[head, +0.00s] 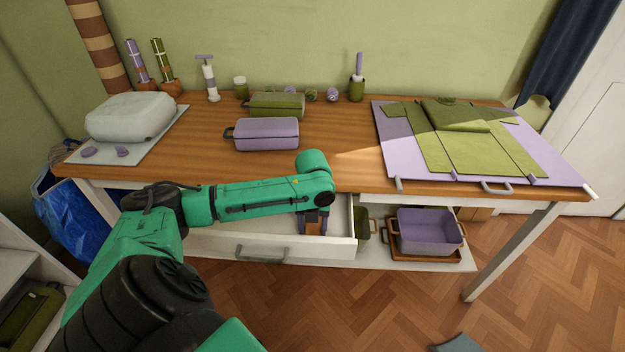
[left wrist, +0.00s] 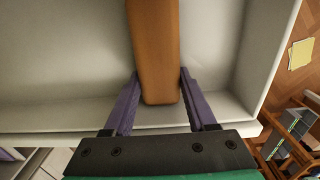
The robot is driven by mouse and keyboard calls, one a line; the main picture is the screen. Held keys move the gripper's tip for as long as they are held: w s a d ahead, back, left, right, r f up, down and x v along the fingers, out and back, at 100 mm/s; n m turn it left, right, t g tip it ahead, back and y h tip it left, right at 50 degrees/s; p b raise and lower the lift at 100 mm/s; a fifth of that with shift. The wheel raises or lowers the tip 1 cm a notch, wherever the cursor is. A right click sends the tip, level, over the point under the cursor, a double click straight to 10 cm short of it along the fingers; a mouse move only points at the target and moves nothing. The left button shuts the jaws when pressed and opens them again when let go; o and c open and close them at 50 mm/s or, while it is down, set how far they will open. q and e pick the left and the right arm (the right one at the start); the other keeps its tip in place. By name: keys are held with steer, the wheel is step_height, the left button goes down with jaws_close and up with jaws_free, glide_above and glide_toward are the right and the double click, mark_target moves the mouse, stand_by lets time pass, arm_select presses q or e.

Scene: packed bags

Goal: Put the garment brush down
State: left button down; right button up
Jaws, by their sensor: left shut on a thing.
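The garment brush is a long brown wooden piece (left wrist: 156,50) between the two purple fingers of my left gripper (left wrist: 160,90) in the left wrist view. The fingers are shut on its near end. In the head view my left gripper (head: 314,222) points down into the open white drawer (head: 342,245) under the table, and a little of the brush shows there. The brush is over or on the drawer floor; I cannot tell whether it touches. Its bristles are hidden. My right gripper is not in view.
The wooden table (head: 330,165) holds a purple case (head: 266,134), a green case (head: 276,105), a pale grey bag (head: 130,117) and a purple board (head: 555,160) with green panels. A purple bin (head: 428,231) stands on the shelf right of the drawer. The drawer floor around the brush looks clear.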

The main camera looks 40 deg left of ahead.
mark_target(313, 228)
arm_select(q)
steer(key=shift+c, duration=1)
jaws_free()
step_height(313, 228, up, 12)
steer(key=p, duration=0.1)
steer(key=shift+r, duration=0.1)
